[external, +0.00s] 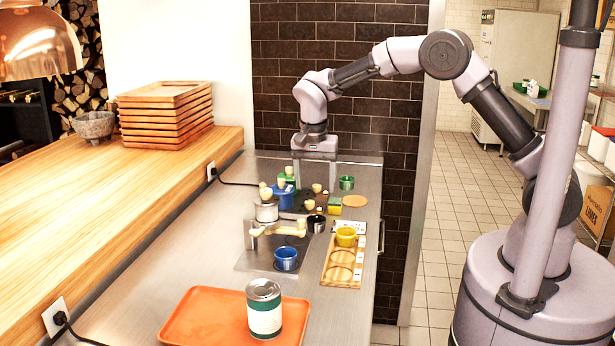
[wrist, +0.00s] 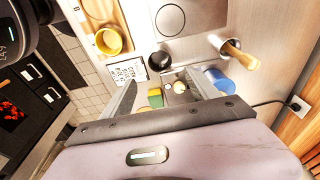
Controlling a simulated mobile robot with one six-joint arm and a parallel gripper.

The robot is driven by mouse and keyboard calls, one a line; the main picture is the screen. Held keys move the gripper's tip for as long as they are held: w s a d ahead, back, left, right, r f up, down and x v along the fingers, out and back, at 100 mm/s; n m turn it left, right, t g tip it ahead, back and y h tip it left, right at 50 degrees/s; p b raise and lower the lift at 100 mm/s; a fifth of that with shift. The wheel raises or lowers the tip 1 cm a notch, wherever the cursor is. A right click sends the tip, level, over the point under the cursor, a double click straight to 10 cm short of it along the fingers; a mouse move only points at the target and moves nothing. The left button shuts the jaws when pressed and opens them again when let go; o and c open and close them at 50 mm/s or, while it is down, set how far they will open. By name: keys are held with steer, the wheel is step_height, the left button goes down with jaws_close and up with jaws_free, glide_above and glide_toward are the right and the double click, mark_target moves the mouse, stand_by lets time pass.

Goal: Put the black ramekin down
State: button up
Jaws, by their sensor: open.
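The black ramekin (external: 317,225) stands upright on the steel counter, left of the yellow ramekin and behind the blue ramekin in the external view. It also shows in the wrist view (wrist: 160,62), just beyond my fingertips and apart from them. My gripper (external: 314,182) is open and empty above the far part of the counter. In the wrist view its two fingers (wrist: 162,88) are spread wide, with a green-and-yellow block (wrist: 156,97) and a small pale round item (wrist: 179,87) seen between them. The gripper body hides what lies directly beneath it.
A yellow ramekin (external: 346,237) sits on a wooden board (external: 340,274) with round recesses. A blue ramekin (external: 286,259), a blue pot (external: 284,198), a green ramekin (external: 347,183) and a steel pot with a wooden handle crowd the counter. An orange tray (external: 200,322) holds a can (external: 264,308).

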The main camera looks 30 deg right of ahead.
steer(key=s+d+r+n+t+y, duration=0.1)
steer(key=s+d+r+n+y, duration=0.1)
steer(key=s+d+r, duration=1.05)
steer(key=s+d+n+t+y, duration=0.1)
steer(key=s+d, duration=0.4)
steer(key=s, duration=1)
steer(key=n+t, duration=0.1)
steer(key=t, duration=0.1)
steer(key=shift+s+d+r+n+t, duration=0.15)
steer(key=shift+s+r+n+t, duration=0.15)
steer(key=shift+s+r, duration=0.1)
step_height(320, 180, down, 5)
steer(key=b, duration=0.4)
steer(key=shift+r, duration=0.2)
